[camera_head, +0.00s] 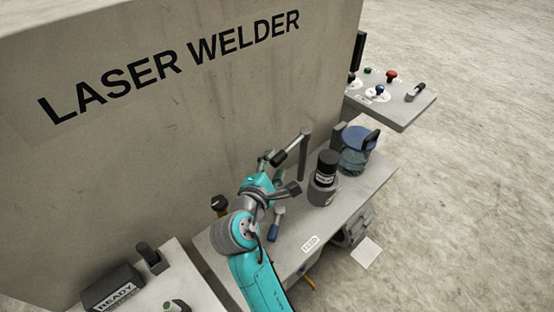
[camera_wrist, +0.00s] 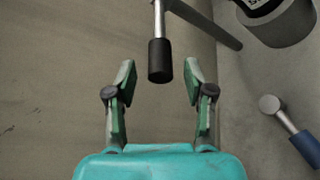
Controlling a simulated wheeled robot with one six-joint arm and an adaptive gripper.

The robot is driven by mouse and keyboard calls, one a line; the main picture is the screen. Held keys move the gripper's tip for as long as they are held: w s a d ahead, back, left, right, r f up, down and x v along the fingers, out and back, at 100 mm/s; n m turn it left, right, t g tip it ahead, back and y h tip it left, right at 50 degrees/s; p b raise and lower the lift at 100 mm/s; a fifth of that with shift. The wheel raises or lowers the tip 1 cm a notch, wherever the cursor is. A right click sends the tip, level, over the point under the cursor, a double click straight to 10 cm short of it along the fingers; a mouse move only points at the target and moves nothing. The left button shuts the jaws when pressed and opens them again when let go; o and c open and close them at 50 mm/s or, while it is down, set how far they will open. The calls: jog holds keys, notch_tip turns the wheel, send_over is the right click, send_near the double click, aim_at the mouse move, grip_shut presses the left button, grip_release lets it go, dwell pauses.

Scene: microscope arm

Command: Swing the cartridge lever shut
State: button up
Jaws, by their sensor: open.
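A lever with a black grip (camera_head: 279,158) and a bare metal rod reaches out from a grey post (camera_head: 304,155) on the bench. In the wrist view the black grip (camera_wrist: 160,62) hangs centrally, its end between my fingertips. My gripper (camera_head: 277,174) is open. In the wrist view its green-padded fingers (camera_wrist: 161,72) stand on either side of the grip with a gap each side. I see no label marking this as the cartridge lever. A dark-capped grey cylinder (camera_head: 325,180) stands right of the post.
A small blue-handled lever (camera_head: 275,232) is on the bench below my gripper. A blue-topped container (camera_head: 358,150) stands at the bench's far end. The laser welder wall (camera_head: 180,130) rises behind. A button panel (camera_head: 395,95) juts out at upper right.

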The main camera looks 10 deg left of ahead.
aim_at(290, 147)
jog(key=shift+x, duration=1.35)
grip_shut()
